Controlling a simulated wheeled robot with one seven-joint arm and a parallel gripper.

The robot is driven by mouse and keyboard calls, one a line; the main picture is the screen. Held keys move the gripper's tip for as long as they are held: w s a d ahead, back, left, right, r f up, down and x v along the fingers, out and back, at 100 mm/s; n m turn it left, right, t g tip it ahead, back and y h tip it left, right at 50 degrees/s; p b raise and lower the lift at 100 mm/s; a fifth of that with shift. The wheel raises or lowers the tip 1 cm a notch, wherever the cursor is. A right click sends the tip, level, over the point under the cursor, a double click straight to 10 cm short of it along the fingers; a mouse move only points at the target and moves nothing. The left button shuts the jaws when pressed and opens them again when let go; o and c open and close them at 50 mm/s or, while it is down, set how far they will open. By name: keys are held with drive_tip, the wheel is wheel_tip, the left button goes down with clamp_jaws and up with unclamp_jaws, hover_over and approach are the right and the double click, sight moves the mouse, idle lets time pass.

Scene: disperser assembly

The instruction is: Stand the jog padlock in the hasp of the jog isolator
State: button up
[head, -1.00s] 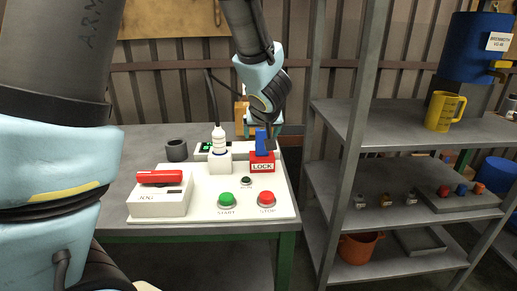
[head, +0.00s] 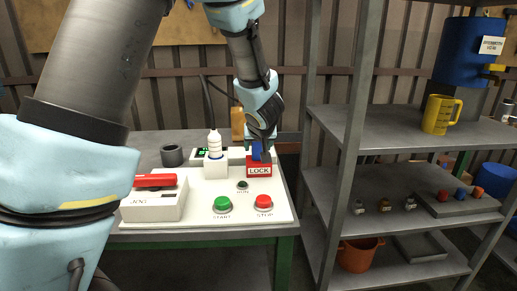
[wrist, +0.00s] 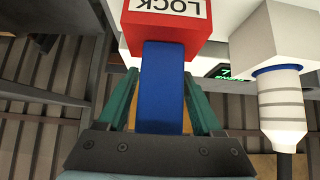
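The padlock (head: 259,170) is a red block with a white LOCK label and a blue upper part. It stands upright at the back right of the white panel (head: 190,215). In the wrist view its red body (wrist: 165,38) is at the top, and its blue part (wrist: 162,90) runs down between my fingers. My gripper (wrist: 162,95) is shut on the blue part. A white box with a red handle (head: 155,181) stands at the panel's left; its small label is not clearly readable. I cannot make out the hasp, nor whether the padlock's underside touches anything.
Green START (head: 222,204) and red STOP (head: 264,202) buttons are in front. A dark grey cup (head: 172,155) stands behind the panel. A metal shelf (head: 390,190) stands at right.

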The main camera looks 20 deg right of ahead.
clamp_jaws()
idle(0.3)
